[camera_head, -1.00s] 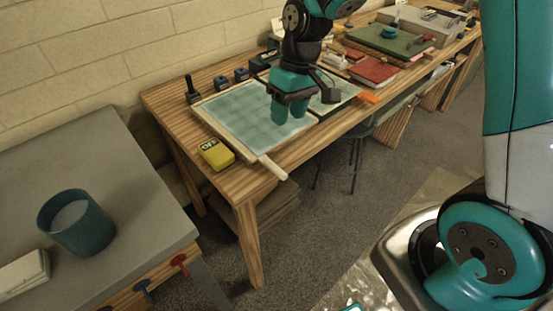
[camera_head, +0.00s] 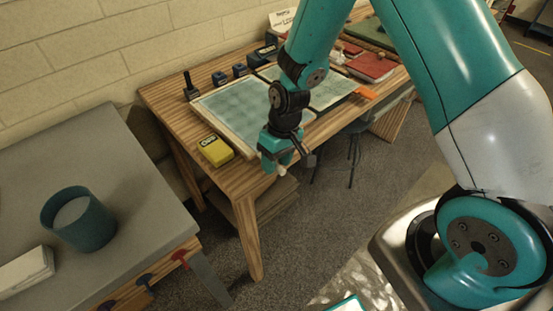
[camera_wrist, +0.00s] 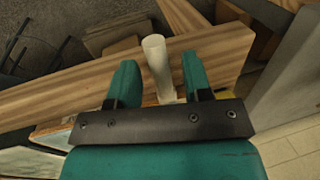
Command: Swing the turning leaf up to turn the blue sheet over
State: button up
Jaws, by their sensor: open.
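The pale blue sheet (camera_head: 228,104) lies flat in the wood-rimmed turning leaf (camera_head: 213,122) on the striped wooden table. The leaf's white rod handle (camera_head: 281,170) sticks out past the table's front edge. My gripper (camera_head: 276,152) is at the handle, pointing down. In the wrist view the handle (camera_wrist: 155,60) stands between the two teal fingers of my gripper (camera_wrist: 157,75), with gaps on both sides. The fingers are open. My arm hides the leaf's right front part in the head view.
A yellow box (camera_head: 215,149) sits left of the leaf, near the table's front edge. A second pale panel (camera_head: 335,91) and an orange piece (camera_head: 366,93) lie to the right. A grey table (camera_head: 120,175) with a blue cup (camera_head: 80,222) stands at the left.

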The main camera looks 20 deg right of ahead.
grip_shut()
jog(key=shift+r, duration=0.1)
